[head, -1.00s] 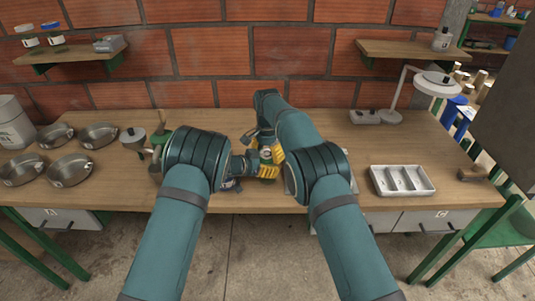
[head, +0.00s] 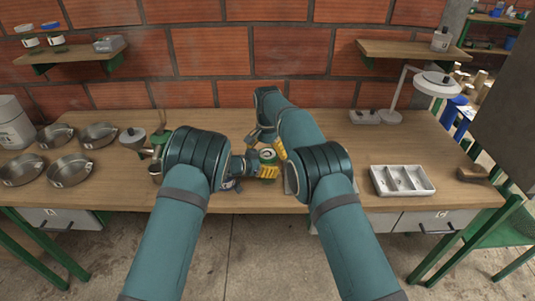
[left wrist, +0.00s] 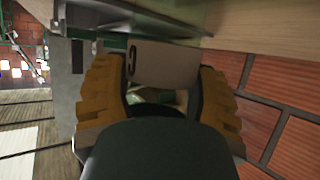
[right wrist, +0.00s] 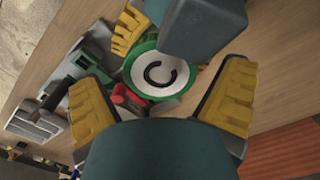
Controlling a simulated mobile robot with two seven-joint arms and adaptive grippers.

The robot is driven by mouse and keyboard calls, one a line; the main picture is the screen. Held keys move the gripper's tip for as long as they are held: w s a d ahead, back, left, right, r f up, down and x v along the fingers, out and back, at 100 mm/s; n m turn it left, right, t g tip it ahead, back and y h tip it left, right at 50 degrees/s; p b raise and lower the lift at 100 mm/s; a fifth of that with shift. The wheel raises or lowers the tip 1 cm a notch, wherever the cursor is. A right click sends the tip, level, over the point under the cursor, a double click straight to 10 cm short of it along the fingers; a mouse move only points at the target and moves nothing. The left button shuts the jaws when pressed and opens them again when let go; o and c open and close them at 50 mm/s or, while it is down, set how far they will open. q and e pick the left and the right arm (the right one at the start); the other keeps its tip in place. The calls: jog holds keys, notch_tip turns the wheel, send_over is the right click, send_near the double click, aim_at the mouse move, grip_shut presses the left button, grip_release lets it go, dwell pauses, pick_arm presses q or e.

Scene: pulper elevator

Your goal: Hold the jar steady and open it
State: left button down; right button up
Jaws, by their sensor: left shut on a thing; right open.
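The jar (head: 268,156), with a green-rimmed lid, stands upright on the bench in the middle of the head view. In the right wrist view the lid (right wrist: 158,72) is a green ring with a white top and a black C-shaped mark. My left gripper (head: 264,168) is shut on the jar's body from the left. The jar's pale side (left wrist: 163,65) shows between its yellow fingers in the left wrist view. My right gripper (head: 281,146) is open beside the lid. Its yellow fingers are spread wide in the right wrist view, with the lid just beyond them.
Several metal bowls (head: 72,183) stand at the left. A desk lamp (head: 392,100) stands at the back right. Clear wood (head: 375,145) lies before the lamp.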

jog(key=shift+o, duration=0.3)
jog(key=shift+r, duration=1.85)
jog(key=shift+s+a, duration=0.2)
jog(key=shift+a, duration=0.15)
jog(key=shift+s+a+r+n, duration=0.1)
jog(key=shift+a+r+n, duration=0.1)
jog(key=shift+r+n, duration=0.15)
jog(key=shift+d+r, duration=0.1)
jog(key=shift+r, duration=0.45)
jog(key=shift+w+d+r+n, duration=0.15)
jog(key=shift+d+r, duration=0.05)
jog(key=shift+r, duration=0.2)
jog(key=shift+w+d+r+n, duration=0.1)
jog(key=shift+w+d+r, duration=0.1)
jog(key=shift+r, duration=0.15)
jog(key=shift+f, duration=3.9)
jog(key=shift+c, duration=0.3)
